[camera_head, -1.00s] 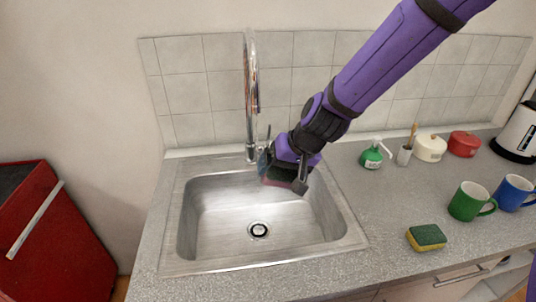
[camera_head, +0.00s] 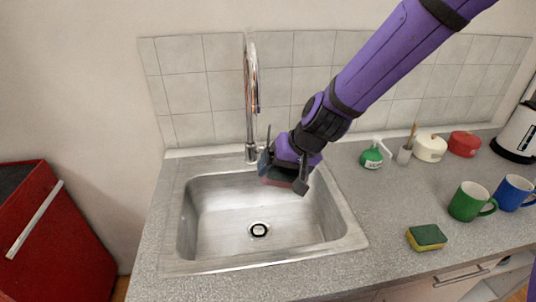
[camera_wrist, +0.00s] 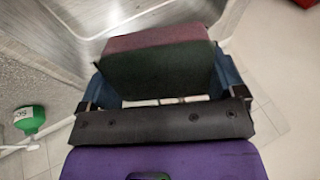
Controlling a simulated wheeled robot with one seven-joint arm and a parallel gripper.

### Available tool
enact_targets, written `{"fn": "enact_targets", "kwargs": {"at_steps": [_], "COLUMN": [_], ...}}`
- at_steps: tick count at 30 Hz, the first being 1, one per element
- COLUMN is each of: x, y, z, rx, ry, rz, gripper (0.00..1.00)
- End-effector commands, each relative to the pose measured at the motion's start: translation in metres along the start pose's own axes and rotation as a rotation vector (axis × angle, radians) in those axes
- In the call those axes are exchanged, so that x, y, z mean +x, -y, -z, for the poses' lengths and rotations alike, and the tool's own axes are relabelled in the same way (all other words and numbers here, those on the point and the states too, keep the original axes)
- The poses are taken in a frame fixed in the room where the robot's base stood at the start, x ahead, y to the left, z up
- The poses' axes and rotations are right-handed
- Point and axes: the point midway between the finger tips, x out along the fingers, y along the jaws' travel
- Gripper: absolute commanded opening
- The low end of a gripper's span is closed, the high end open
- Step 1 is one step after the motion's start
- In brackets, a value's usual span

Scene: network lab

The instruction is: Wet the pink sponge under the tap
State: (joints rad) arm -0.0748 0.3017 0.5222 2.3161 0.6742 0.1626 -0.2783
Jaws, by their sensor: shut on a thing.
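The pink sponge (camera_wrist: 155,42) with a dark scouring side is held between the two jaws of my gripper (camera_wrist: 160,75) in the wrist view. In the head view my gripper (camera_head: 284,172) is shut on it over the back right part of the sink (camera_head: 200,230). Only a thin pink edge of the sponge (camera_head: 277,182) shows there below the jaws. The chrome tap (camera_head: 251,100) rises behind the sink, to the left of my gripper. I see no water running, and the spout end is small in view.
A green-yellow sponge (camera_head: 426,237), green mug (camera_head: 470,202) and blue mug (camera_head: 514,192) are on the right counter. The sink basin is empty.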

Motion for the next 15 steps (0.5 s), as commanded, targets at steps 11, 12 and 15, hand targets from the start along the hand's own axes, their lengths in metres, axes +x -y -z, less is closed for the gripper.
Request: {"fn": "enact_targets", "kwargs": {"at_steps": [11,12,15], "x": [-0.028,-0.031,-0.038], "y": [0.004,0.004,0.005], "z": [-0.017,-0.019,-0.023], "rx": [-0.001,-0.001,0.000], "ry": [-0.002,-0.002,-0.003], "rz": [-0.001,-0.001,-0.001], "gripper": [0.70,0.70,0.70]}}
